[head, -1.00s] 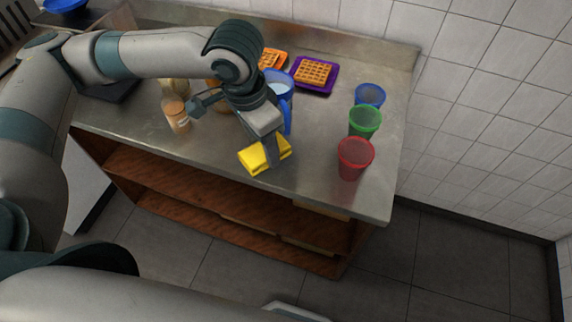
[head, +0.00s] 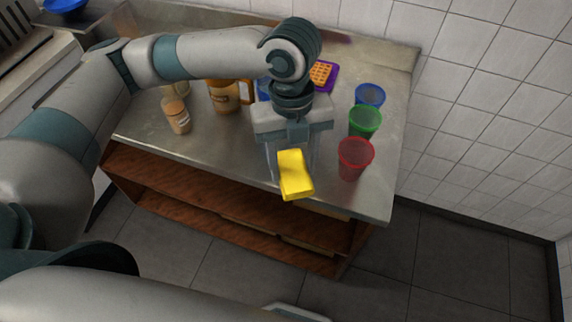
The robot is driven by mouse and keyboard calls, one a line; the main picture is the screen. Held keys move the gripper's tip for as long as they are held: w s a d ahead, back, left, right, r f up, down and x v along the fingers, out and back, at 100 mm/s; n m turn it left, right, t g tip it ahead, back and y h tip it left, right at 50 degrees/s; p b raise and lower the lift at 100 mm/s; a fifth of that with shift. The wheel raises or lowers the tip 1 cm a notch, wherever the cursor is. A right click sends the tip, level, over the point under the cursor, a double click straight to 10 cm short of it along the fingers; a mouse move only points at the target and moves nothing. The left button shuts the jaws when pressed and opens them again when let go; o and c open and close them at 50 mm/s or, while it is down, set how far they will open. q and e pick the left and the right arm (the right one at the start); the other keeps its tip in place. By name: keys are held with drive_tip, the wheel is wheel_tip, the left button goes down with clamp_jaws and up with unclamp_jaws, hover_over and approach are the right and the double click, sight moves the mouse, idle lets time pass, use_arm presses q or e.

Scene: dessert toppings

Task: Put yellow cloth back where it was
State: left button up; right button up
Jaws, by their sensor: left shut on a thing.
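The yellow cloth (head: 295,176) is a small folded block at the front edge of the steel counter, in the middle of the head view. My left gripper (head: 291,155) reaches over the counter from the left and points down, shut on the cloth. The cloth's lower end overlaps the counter's front edge in the picture; I cannot tell how far above the surface it is.
Red (head: 355,160), green (head: 364,122) and blue (head: 369,95) cups stand in a row to the right. A waffle on a purple tray (head: 332,78) is behind, partly hidden. Jars (head: 222,97) and a bottle (head: 177,115) stand left. The steel counter (head: 365,198) is bare at front right.

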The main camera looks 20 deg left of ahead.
use_arm(q)
drive_tip(key=m, duration=0.2)
drive_tip(key=d+m, duration=0.1)
drive_tip(key=m, duration=0.1)
drive_tip(key=s+d+m, duration=0.1)
drive_tip(key=m, duration=0.1)
drive_tip(key=shift+s+r+m+y, duration=0.1)
drive_tip(key=shift+r+m+y, duration=0.2)
drive_tip(key=shift+y, duration=0.1)
use_arm(e)
drive_tip(key=shift+d, duration=0.3)
use_arm(q)
drive_tip(key=w+a+f+p, duration=0.1)
drive_tip(key=w+a+f, duration=0.1)
drive_tip(key=w, duration=0.1)
drive_tip(key=w+a+f+p, duration=0.1)
drive_tip(key=w+a+f, duration=0.1)
drive_tip(key=w, duration=0.1)
drive_tip(key=w+a+f+p, duration=0.1)
drive_tip(key=w+a+f, duration=0.1)
drive_tip(key=w, duration=0.1)
drive_tip(key=shift+w+f, duration=0.3)
drive_tip(key=shift+f, duration=0.1)
drive_tip(key=shift+w+a+f, duration=0.1)
drive_tip(key=shift+w+f, duration=0.1)
use_arm(e)
drive_tip(key=r, duration=0.3)
drive_tip(key=shift+a+r, duration=0.1)
drive_tip(key=shift+a, duration=0.1)
drive_tip(key=shift+d, duration=0.1)
